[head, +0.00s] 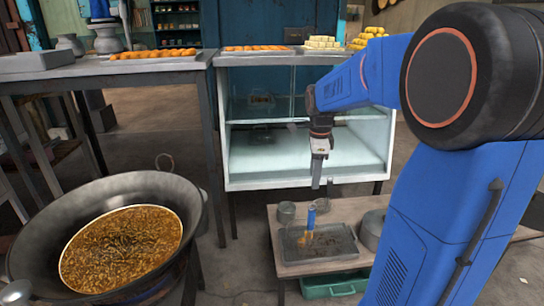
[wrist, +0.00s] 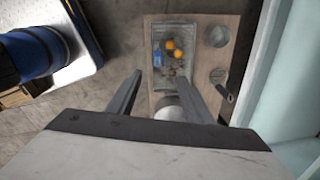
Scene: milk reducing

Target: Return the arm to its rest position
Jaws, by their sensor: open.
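My gripper (head: 317,180) hangs from my blue arm in front of the glass-fronted case (head: 245,180), pointing down above the low wooden table (head: 350,212). In the wrist view my gripper's two fingers (wrist: 160,82) stand apart with nothing between them. The wooden table (wrist: 226,78) lies below and beyond the fingertips in that view. My gripper touches nothing that I can see.
A metal tray (head: 290,256) with a blue-handled tool (head: 311,217) is on the low table, beside metal pots (head: 372,230). A large wok (head: 45,225) of brown contents stands at left. The case edge (wrist: 262,75) is close at right in the wrist view.

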